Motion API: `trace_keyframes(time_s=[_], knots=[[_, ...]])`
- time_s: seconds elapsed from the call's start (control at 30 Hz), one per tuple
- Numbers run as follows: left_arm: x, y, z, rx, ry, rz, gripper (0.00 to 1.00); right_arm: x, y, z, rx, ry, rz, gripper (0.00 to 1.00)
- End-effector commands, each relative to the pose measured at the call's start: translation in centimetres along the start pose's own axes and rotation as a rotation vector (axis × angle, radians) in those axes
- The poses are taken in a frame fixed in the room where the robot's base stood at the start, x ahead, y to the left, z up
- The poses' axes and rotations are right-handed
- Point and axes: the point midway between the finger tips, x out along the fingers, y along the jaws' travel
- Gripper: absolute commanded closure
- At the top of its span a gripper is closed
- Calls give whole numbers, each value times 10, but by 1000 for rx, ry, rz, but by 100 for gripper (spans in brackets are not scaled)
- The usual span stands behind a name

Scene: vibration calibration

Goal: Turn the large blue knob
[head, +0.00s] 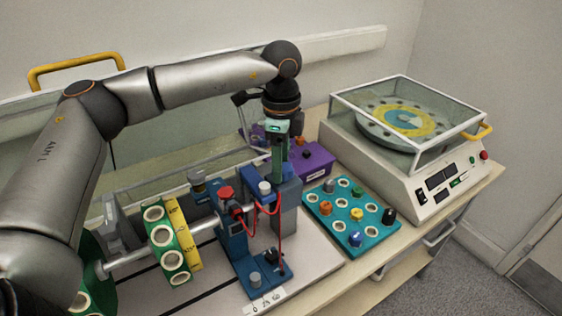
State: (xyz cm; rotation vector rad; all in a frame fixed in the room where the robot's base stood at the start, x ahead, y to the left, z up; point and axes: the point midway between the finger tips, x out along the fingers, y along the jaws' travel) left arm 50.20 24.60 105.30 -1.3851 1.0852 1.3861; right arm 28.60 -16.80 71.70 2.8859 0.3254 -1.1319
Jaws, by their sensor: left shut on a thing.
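My left gripper (277,176) points straight down over the middle of the bench fixture. It is shut on a blue part (256,174) at the top of the fixture, which I take as the large blue knob. The fingers hide much of the grip, and I cannot tell how far the knob is turned. A grey block (288,212) stands just below the fingertips. My right gripper is not in view.
A blue fixture (238,255) with red cables stands in front of the gripper. A teal tray (327,222) of small knobs lies to the right, with a purple box (317,165) behind it. A turntable machine (402,180) under a clear cover stands at the right.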

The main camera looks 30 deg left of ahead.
Motion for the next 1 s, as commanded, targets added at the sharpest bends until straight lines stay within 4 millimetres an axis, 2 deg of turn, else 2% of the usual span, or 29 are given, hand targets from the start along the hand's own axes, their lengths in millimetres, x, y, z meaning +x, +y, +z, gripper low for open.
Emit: trace_keyframes(time_s=[0.37, 1.0], knots=[[0, -1, -1, 190, 1, 0, 100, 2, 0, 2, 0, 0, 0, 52], [-1, -4, -2, 770, 2, -3, 100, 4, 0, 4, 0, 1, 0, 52]])
